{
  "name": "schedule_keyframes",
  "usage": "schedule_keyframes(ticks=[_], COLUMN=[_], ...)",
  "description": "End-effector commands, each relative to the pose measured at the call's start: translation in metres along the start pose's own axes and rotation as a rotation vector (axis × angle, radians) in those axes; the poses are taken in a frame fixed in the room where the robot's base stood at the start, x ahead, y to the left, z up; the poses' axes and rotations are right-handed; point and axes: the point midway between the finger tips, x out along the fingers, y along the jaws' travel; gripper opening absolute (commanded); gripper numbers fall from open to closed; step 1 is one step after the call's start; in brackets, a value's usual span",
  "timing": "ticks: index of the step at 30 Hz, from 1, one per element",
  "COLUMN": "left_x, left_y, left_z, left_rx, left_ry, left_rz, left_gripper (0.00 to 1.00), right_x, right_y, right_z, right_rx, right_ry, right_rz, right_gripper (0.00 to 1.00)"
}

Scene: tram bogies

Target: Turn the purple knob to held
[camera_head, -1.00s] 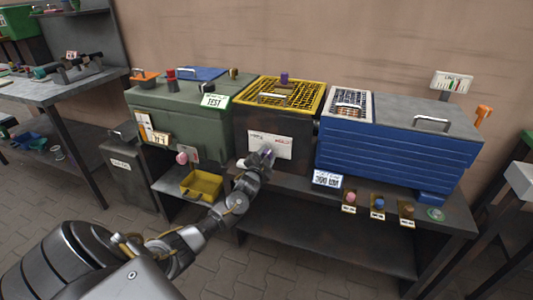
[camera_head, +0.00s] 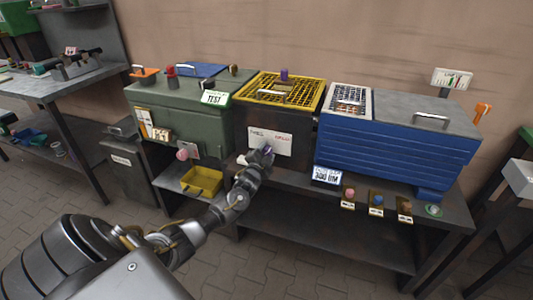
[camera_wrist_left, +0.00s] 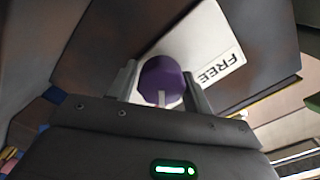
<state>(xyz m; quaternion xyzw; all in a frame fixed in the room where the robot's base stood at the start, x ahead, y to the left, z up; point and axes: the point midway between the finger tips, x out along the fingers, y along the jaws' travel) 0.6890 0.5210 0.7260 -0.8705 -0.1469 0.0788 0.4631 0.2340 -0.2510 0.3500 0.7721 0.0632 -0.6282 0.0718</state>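The purple knob (camera_wrist_left: 162,82) sits low on the front of the dark box in the middle of the bench. In the left wrist view it is between the two fingers of my left gripper (camera_wrist_left: 161,90), with no clear gap on either side. A white pointer line shows on its lower part. The white label plate (camera_wrist_left: 190,45) behind it reads FREE. In the head view my left gripper (camera_head: 265,153) reaches the plate (camera_head: 270,141), which has black writing at left and red at right, and mostly hides the knob. My right gripper is not in view.
A yellow grille (camera_head: 279,91) with a purple piece (camera_head: 284,75) tops the box. A green box (camera_head: 185,112) stands left, a blue box (camera_head: 375,150) right. A yellow bin (camera_head: 202,182) and several small knobs (camera_head: 377,199) are near the bench front.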

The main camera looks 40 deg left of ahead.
Motion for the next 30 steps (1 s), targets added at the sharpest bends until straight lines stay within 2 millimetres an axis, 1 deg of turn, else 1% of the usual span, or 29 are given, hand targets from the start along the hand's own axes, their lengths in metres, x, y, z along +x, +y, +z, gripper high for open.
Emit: schedule_keyframes(ticks=[1,3,11,14,16,17,18,24,27,30], left_x=[0.000,0.000,-0.001,-0.007,-0.016,-0.021,-0.029,-0.069,-0.086,-0.098], left_y=[0.000,0.000,-0.001,0.000,0.000,0.000,-0.001,0.000,0.000,0.000], left_z=[0.000,0.000,0.000,0.000,0.000,0.001,0.000,0.000,0.000,0.000], left_rx=[0.000,-0.001,-0.002,-0.002,-0.001,-0.001,-0.001,-0.002,-0.003,-0.002], left_ry=[0.000,0.000,0.000,0.000,0.000,-0.001,0.000,0.000,0.000,0.000], left_rz=[0.000,0.000,-0.001,0.000,0.001,0.001,0.001,0.001,0.002,0.000], left_gripper=[0.56,0.64,0.64,0.64,0.64,0.64,0.64,0.64,0.64,0.64], right_x=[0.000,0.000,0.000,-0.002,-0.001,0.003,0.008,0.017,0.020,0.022], right_y=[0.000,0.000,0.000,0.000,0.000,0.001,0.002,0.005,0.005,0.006], right_z=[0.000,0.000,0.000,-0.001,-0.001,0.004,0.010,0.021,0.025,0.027], right_rx=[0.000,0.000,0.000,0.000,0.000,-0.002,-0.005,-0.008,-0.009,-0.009], right_ry=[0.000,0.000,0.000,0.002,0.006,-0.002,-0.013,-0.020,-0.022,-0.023], right_rz=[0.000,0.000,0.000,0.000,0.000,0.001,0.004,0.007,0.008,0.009], right_gripper=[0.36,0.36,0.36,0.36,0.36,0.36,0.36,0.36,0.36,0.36])
